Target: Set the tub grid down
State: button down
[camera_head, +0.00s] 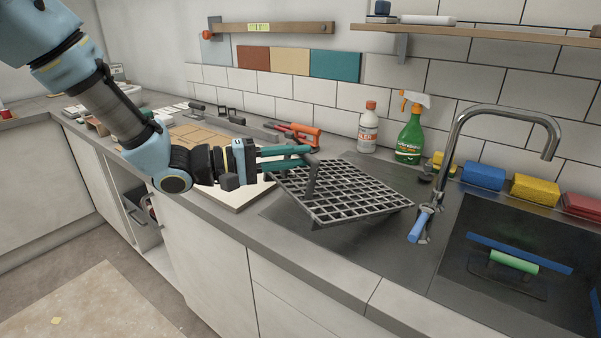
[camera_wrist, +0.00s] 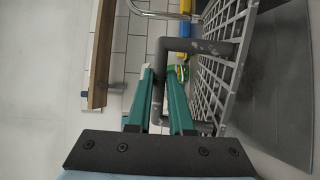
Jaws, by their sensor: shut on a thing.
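The tub grid (camera_head: 350,200) is a dark grey metal lattice with an upright bar handle (camera_head: 312,180). In the head view it is tilted, held above the dark mat area of the counter left of the sink. My gripper (camera_head: 312,156) has teal fingers shut on the grid's handle. In the wrist view, the grid (camera_wrist: 222,60) fills the right side and my gripper (camera_wrist: 165,95) has its fingers on either side of the handle. The exact gap between the grid's lower edge and the counter is hard to tell.
A sink (camera_head: 520,270) with a tap (camera_head: 450,150) lies to the right. A green spray bottle (camera_head: 411,135) and a white bottle (camera_head: 368,128) stand behind the grid. A red-handled tool (camera_head: 303,134) and a pale board (camera_head: 225,180) lie to the left.

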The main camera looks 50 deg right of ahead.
aim_at(296, 188)
jog(key=shift+f+p, duration=0.6)
jog(key=shift+f, duration=1.65)
jog(key=c, duration=0.8)
grip_release()
jog(key=b+v, duration=0.4)
jog(key=v, duration=0.8)
jog(key=shift+b, duration=0.3)
